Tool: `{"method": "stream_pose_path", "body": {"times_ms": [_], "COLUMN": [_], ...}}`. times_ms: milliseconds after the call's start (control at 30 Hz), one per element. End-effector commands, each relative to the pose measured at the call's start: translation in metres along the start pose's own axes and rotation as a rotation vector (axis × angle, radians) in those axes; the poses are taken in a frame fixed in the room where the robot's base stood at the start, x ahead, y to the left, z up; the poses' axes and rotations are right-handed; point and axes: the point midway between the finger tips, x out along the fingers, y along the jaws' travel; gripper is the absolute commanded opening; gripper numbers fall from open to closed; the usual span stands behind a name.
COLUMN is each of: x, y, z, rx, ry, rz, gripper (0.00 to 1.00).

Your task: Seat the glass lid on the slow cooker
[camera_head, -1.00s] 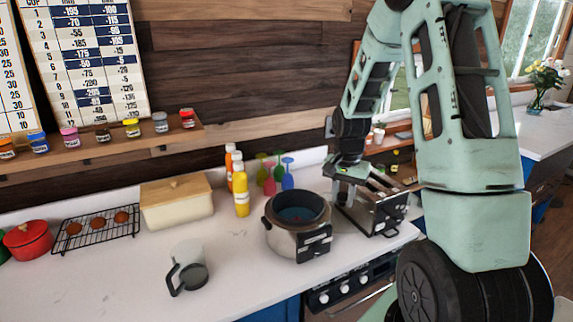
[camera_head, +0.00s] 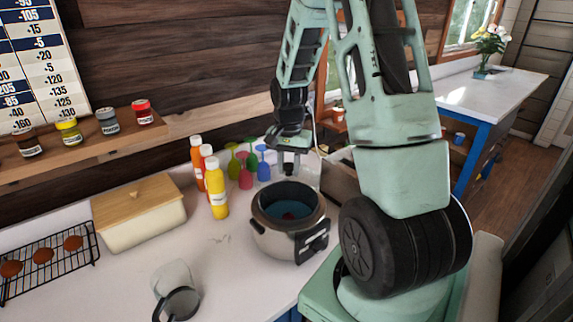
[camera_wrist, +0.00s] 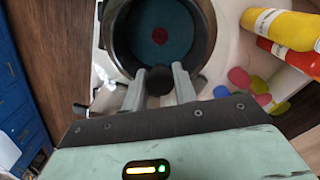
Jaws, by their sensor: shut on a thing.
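The slow cooker (camera_head: 268,238) stands on the white counter in the head view, a metal pot with dark handles and a black front panel. Its top shows a dark rim and a blue interior with a red spot. It also shows in the wrist view (camera_wrist: 117,48), beyond the fingertips. My gripper (camera_head: 290,165) is just behind and above the cooker. In the wrist view, my gripper (camera_wrist: 160,85) is shut on a dark round knob (camera_wrist: 159,82), seemingly the glass lid's. The clear glass is hard to make out, and its edge cannot be traced.
Yellow, red and orange bottles (camera_head: 217,196) and coloured goblets (camera_head: 245,178) stand close behind the cooker, on its left. A bread box (camera_head: 138,222), a wire rack (camera_head: 45,262) and a glass jug (camera_head: 178,300) are further left. Counter is clear between jug and cooker.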

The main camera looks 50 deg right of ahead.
Motion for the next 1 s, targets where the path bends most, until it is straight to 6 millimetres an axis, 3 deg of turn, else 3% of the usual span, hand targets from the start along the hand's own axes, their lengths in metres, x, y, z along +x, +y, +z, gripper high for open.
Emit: {"method": "stream_pose_path", "body": {"times_ms": [500,1000], "x": [0.047,0.05], "y": [0.0,0.0], "z": [0.0,0.0], "rx": [-0.001,-0.001], "ry": [0.0,0.001], "rz": [0.0,0.0], "gripper": [0.03,0.03]}}
